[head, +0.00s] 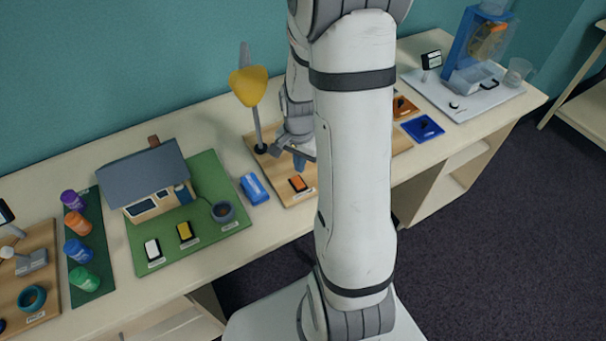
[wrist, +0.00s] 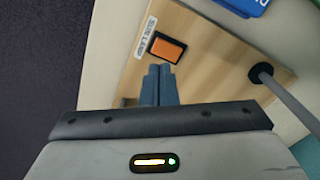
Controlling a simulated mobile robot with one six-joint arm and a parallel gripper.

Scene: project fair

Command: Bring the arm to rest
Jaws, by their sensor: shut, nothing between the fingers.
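A blue box (head: 254,188) lies left of the board. A house model (head: 150,180) stands on a green base, with several coloured cans (head: 78,223) further left. A blue dispenser (head: 474,45) stands far right.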

